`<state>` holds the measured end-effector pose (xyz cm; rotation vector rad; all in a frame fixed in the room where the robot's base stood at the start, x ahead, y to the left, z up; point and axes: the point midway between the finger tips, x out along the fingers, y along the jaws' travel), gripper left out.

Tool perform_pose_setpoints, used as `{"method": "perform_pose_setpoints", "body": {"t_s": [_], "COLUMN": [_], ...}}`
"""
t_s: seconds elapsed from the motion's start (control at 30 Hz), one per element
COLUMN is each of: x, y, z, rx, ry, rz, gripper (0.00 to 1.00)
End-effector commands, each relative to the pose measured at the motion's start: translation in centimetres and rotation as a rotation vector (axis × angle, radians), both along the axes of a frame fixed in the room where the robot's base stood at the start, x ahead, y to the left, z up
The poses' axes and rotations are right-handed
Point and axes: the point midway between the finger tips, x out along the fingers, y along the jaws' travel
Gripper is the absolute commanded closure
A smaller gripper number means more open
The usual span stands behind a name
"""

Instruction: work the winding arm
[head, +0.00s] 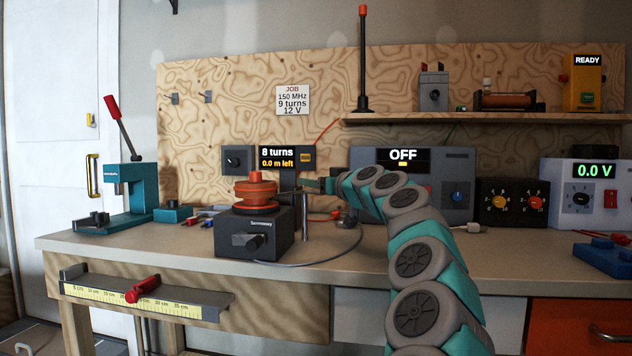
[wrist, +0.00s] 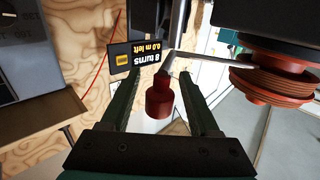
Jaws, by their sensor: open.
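The coil winder is a dark box (head: 272,225) on the bench, with an orange spool (head: 256,190) on top. The spool also shows at the right of the wrist view (wrist: 275,78). The winding arm's red knob (wrist: 160,99) sits on a grey post in the wrist view; I cannot pick it out in the head view. My gripper (wrist: 160,76) is open, one green finger on each side of the knob, with gaps visible on both sides. In the head view my gripper is small, just right of the spool. A display (head: 286,158) behind reads "8 turns" and "0.0 m left".
A job card (head: 292,100) reads 150 MHz, 9 turns, 12 V. A grey unit showing OFF (head: 403,156) stands behind my arm. A teal lever press (head: 125,195) is at the left, and a ruler jig (head: 185,299) hangs at the bench's front edge.

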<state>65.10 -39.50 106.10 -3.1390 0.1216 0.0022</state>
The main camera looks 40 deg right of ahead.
Motion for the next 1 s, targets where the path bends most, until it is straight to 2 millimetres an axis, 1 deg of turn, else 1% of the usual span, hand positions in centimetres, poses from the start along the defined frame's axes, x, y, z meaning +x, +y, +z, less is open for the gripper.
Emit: {"method": "perform_pose_setpoints", "body": {"t_s": [0.2, 0.7, 0.77, 1.0], "x": [-0.02, -0.05, -0.05, -0.04], "y": [-0.02, -0.02, -0.02, -0.01], "z": [0.03, 0.06, 0.06, 0.06], "rx": [0.0, 0.0, 0.0, 0.0], "ry": [-0.001, -0.001, -0.001, -0.001], "rz": [0.0, -0.001, 0.0, 0.0], "gripper": [0.38, 0.94, 1.0, 1.0]}}
